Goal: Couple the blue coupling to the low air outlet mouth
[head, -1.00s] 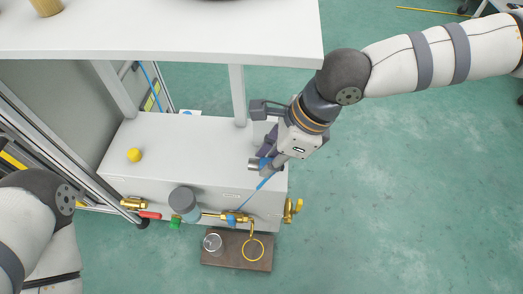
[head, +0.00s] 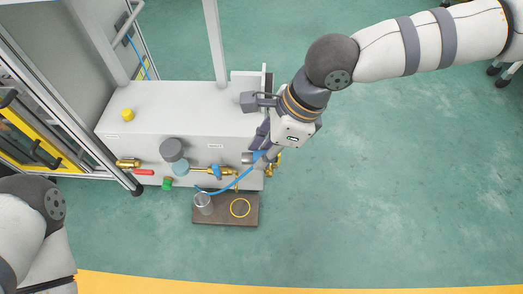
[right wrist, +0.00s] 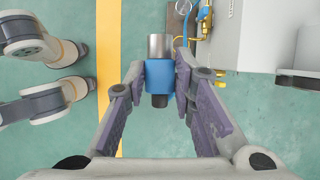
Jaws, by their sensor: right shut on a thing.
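My right gripper (head: 260,152) is shut on the blue coupling (right wrist: 160,77), which sits between its two fingertips (right wrist: 160,72). The coupling has a silver metal end pointing away from the gripper and a dark end nearer it. In the head view the coupling is mostly hidden by my gripper, beside the right end of the white tank box (head: 170,95). Brass fittings (head: 213,171) line the box's front, one with a blue handle. I cannot tell which is the low air outlet mouth. My left arm shows at lower left, its gripper out of frame.
A blue hose (head: 225,188) curves below the box front. A brown plate (head: 225,217) holds a glass cup (head: 203,203) and a yellow ring (head: 240,207). The floor at right is clear.

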